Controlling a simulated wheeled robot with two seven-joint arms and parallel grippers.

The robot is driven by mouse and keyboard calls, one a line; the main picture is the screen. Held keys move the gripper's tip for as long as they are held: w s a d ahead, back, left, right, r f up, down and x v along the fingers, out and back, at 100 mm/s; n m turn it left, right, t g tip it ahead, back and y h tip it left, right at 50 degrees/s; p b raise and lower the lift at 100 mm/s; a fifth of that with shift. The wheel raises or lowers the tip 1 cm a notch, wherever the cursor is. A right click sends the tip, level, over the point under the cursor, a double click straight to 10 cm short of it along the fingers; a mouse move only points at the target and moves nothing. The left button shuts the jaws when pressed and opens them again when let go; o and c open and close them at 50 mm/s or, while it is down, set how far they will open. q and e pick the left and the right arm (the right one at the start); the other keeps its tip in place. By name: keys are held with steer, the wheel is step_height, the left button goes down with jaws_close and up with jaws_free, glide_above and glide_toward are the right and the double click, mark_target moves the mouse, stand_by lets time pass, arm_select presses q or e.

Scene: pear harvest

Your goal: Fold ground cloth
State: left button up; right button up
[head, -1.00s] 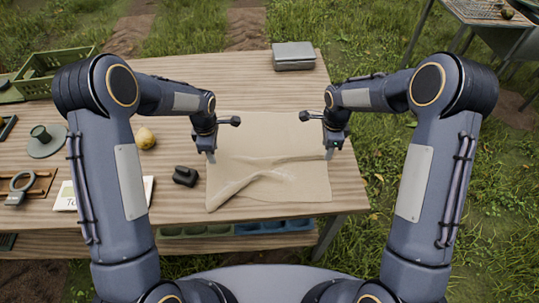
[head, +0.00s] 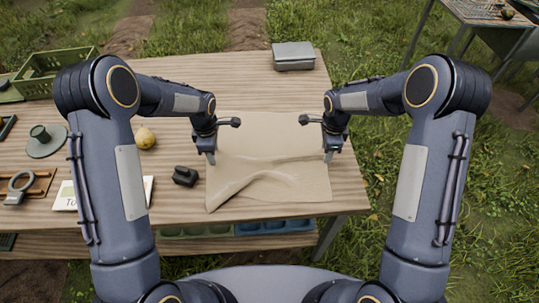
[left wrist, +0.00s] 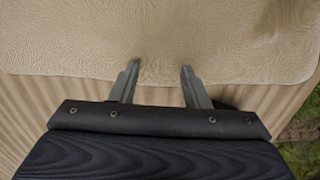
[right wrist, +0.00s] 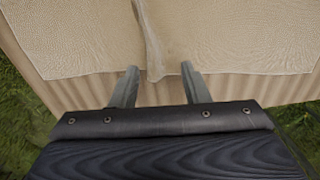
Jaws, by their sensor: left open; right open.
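The beige ground cloth (head: 262,140) lies spread on the wooden table, with raised wrinkles across its nearer half. My left gripper (head: 210,160) is open at the cloth's left edge. In the left wrist view, its fingertips (left wrist: 160,68) reach just over the cloth's edge, and the cloth (left wrist: 100,40) there looks mostly smooth. My right gripper (head: 328,158) is open at the cloth's right edge. In the right wrist view, a raised ridge of the cloth (right wrist: 75,35) runs to the edge between its fingertips (right wrist: 158,70). Neither gripper clearly holds the cloth.
A grey lidded box (head: 293,56) stands at the table's back. A dark small block (head: 185,176) sits close left of the cloth. A yellow pear (head: 145,138), a green crate (head: 50,70) and a magnifier-like tool (head: 18,186) are further left. The table (head: 235,75) is clear behind the cloth.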

steer(key=shift+f, duration=0.15)
arm_select(q)
steer(key=shift+f, duration=0.1)
jaws_close()
arm_select(e)
jaws_close()
stand_by(0.4)
